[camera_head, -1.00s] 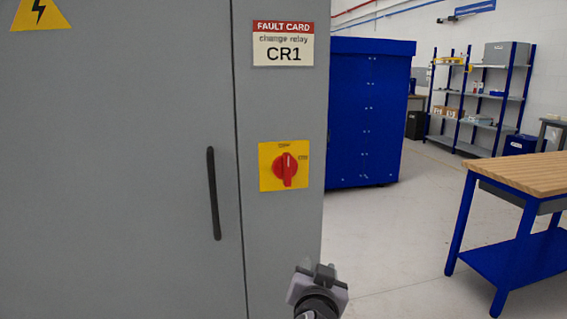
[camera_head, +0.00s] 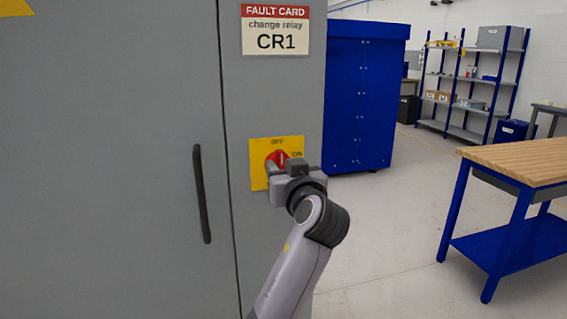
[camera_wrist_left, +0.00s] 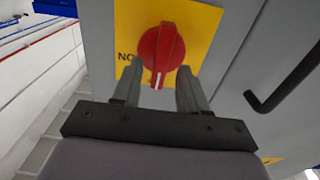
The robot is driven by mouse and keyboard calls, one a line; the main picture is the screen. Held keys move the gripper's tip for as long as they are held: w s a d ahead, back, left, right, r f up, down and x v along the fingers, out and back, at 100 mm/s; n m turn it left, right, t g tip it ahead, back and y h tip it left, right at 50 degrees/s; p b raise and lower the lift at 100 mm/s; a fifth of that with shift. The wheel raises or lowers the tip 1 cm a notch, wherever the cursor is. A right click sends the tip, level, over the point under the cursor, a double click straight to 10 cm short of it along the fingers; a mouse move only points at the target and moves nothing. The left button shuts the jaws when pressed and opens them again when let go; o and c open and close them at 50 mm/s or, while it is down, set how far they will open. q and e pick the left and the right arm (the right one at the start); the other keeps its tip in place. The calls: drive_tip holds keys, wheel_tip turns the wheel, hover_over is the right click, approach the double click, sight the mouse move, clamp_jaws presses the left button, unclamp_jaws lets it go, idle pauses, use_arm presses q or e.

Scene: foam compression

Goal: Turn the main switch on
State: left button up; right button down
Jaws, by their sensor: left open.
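The main switch is a red rotary knob (camera_head: 282,158) on a yellow plate (camera_head: 260,179) marked OFF above and ON at the right. The knob's white mark points up toward OFF. My left gripper (camera_head: 284,167) is at the front of the plate and covers its lower right part. In the left wrist view, which is upside down, the red knob (camera_wrist_left: 160,52) lies between the two fingers of the left gripper (camera_wrist_left: 159,72). The fingers are open, one on each side of the knob. I cannot tell whether they touch it. My right gripper is not in view.
The switch is on a grey cabinet (camera_head: 110,120) with a black door handle (camera_head: 201,195) to its left. A fault card (camera_head: 276,28) reading CR1 is above. A blue cabinet (camera_head: 365,95) and a wooden-topped workbench (camera_head: 530,160) stand to the right, with open floor between.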

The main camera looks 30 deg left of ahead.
use_arm(q)
drive_tip(key=shift+w+a, duration=0.2)
drive_tip(key=shift+a, duration=0.05)
clamp_jaws()
